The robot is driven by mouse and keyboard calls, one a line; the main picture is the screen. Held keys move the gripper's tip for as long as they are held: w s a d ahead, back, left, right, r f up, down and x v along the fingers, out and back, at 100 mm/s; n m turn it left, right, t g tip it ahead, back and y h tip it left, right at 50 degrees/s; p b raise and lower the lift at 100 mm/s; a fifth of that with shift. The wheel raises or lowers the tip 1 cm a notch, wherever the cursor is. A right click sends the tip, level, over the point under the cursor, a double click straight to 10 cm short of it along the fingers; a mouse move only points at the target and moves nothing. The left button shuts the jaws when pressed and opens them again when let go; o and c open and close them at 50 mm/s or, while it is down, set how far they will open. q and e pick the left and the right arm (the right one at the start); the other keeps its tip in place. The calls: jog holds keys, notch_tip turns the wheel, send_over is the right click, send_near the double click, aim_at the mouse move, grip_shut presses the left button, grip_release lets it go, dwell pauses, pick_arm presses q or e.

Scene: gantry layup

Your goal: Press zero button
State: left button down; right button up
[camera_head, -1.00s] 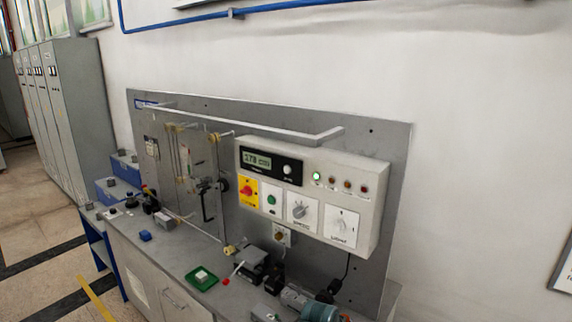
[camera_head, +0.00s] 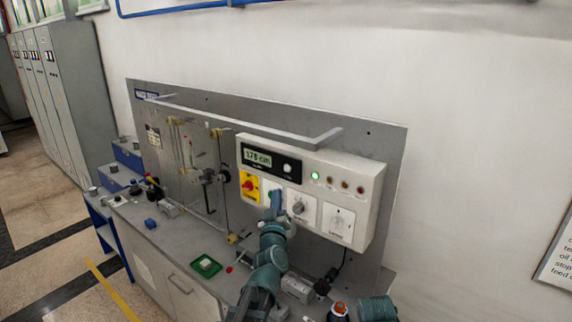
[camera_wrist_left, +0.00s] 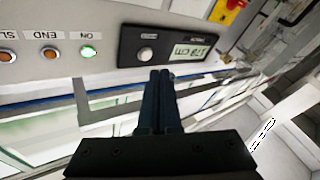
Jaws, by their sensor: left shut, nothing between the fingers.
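The white round button (camera_head: 287,168) sits beside the lit display (camera_head: 257,157) on the black panel of the control box. In the left wrist view the same button (camera_wrist_left: 146,54) appears upside down, next to the display (camera_wrist_left: 192,54). My left gripper (camera_head: 277,196) is shut and empty, in front of the box, below the button in the head view. Its closed fingertips (camera_wrist_left: 160,72) appear just below the black panel in the wrist view, near the button. I cannot tell the remaining gap. The button's label is too blurred to read. My right gripper is out of view.
The box (camera_head: 371,177) also carries a lit green lamp (camera_head: 315,176), a red stop button on yellow (camera_head: 249,185) and rotary knobs (camera_head: 298,207). A metal bar (camera_head: 250,127) juts out above it. A green tray (camera_head: 206,265) lies on the bench.

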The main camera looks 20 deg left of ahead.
aim_at(287, 168)
pick_arm(q)
jog(key=a+r+y, duration=0.1)
jog(key=s+a+r+n+y, duration=0.1)
jog(key=a, duration=0.1)
jog(key=a+n+y, duration=0.1)
jog(key=shift+s+a+r, duration=0.15)
jog(key=shift+r, duration=0.25)
jog(key=shift+w+d, duration=0.5)
jog(key=shift+w, duration=0.9)
jog(key=shift+w+d, duration=0.5)
jog(key=shift+w, duration=0.85)
jog(key=shift+w+d, duration=0.5)
jog(key=shift+w, duration=0.9)
jog(key=shift+w+p, duration=0.1)
jog(key=shift+p, duration=0.2)
jog(key=shift+w+d, duration=0.2)
jog(key=shift+w, duration=0.1)
jog(key=shift+w+d, duration=0.15)
jog(key=shift+w, duration=0.3)
jog(key=shift+s, duration=0.2)
jog(key=shift+s+a, duration=0.3)
jog(key=shift+s, duration=0.35)
